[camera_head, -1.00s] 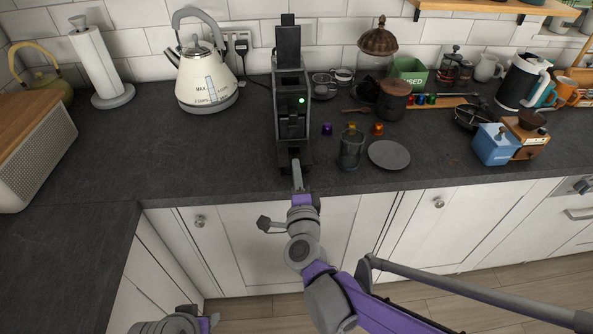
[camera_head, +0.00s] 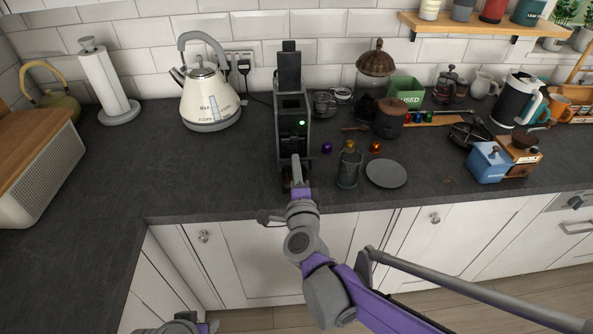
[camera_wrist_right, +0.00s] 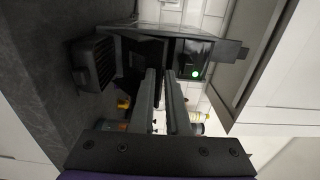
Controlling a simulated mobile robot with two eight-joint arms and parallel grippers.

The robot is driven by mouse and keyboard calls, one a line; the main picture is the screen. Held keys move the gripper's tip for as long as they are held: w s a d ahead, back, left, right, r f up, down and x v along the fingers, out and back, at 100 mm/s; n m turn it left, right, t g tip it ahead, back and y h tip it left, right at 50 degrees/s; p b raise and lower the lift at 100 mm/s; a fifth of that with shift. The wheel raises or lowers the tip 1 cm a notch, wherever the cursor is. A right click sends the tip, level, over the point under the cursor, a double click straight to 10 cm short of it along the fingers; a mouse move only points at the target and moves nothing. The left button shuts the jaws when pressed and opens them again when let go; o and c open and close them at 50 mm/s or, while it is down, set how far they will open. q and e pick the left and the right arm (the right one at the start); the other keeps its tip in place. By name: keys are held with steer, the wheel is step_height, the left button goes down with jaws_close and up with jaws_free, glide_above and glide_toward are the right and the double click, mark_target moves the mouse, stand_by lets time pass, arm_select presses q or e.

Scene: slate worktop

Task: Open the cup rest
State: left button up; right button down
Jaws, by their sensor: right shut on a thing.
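The black coffee machine (camera_head: 292,125) stands on the worktop with its top lever raised and a green light lit. My right gripper (camera_head: 297,160) is at its lower front. In the right wrist view its two fingers (camera_wrist_right: 160,80) are close together against the dark front of the machine (camera_wrist_right: 193,50), shut on the cup rest. The cup rest is dark, and the fingers largely hide it, so its angle is hard to tell. A slatted tray (camera_wrist_right: 92,62) shows to the left there. My left gripper (camera_head: 185,327) is partly in view at the bottom edge, its jaws unclear.
A cream kettle (camera_head: 210,100) stands to the left.

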steer(key=shift+r, duration=0.1)
stand_by(0.3)
steer(key=c, duration=1.3)
jaws_free()
steer(key=s, duration=1.1)
steer(key=shift+w, duration=0.1)
